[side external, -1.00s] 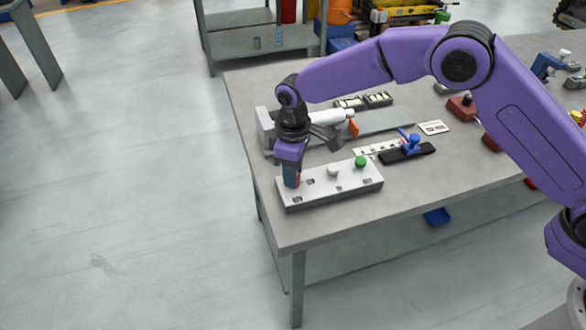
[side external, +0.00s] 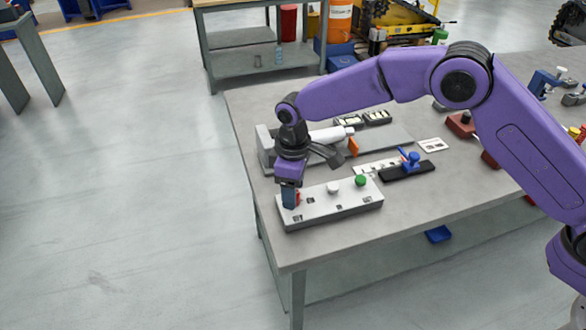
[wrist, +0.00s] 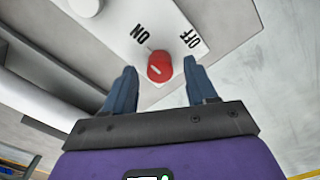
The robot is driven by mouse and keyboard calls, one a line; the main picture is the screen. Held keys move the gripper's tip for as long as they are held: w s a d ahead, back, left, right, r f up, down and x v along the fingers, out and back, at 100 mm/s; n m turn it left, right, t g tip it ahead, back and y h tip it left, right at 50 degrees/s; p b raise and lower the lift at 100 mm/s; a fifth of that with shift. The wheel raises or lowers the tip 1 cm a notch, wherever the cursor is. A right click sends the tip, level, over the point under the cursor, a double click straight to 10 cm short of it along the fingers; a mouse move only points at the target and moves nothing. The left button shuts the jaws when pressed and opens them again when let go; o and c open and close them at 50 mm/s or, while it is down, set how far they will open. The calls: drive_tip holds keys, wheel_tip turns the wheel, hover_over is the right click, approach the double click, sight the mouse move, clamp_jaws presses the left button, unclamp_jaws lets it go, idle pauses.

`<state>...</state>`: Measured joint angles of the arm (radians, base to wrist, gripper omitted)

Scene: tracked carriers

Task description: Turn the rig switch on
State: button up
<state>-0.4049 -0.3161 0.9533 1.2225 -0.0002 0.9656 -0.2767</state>
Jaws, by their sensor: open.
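The rig switch is a red round knob (wrist: 160,66) with a short pale line on its face. It sits on a white panel (wrist: 125,32) with black ON and OFF labels beyond it, ON to the left and OFF to the right. The pale line's exact setting is hard to tell. My gripper (wrist: 159,68) is open, with one blue finger on each side of the knob and a visible gap to each. In the side external view my gripper (side external: 290,197) points down at the left end of the white control box (side external: 335,206), largely hiding the knob.
A white button (side external: 333,188) and a green button (side external: 361,181) stand on the same box. Behind it lie a grey fixture with a white cylinder (side external: 330,135) and a black strip with a blue handle (side external: 412,158). The bench's front left is clear.

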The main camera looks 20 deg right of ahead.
wheel_tip(320, 180, up, 17)
idle(0.5)
drive_tip(key=shift+r, duration=0.1)
idle(0.3)
drive_tip(key=s+d+f, duration=0.2)
drive_tip(key=s+d, duration=1.4)
drive_tip(key=s+d+f+n, duration=0.1)
drive_tip(key=s+d+f, duration=0.1)
drive_tip(key=s+d, duration=1.4)
drive_tip(key=shift+s+d, duration=0.15)
drive_tip(key=shift+s, duration=0.2)
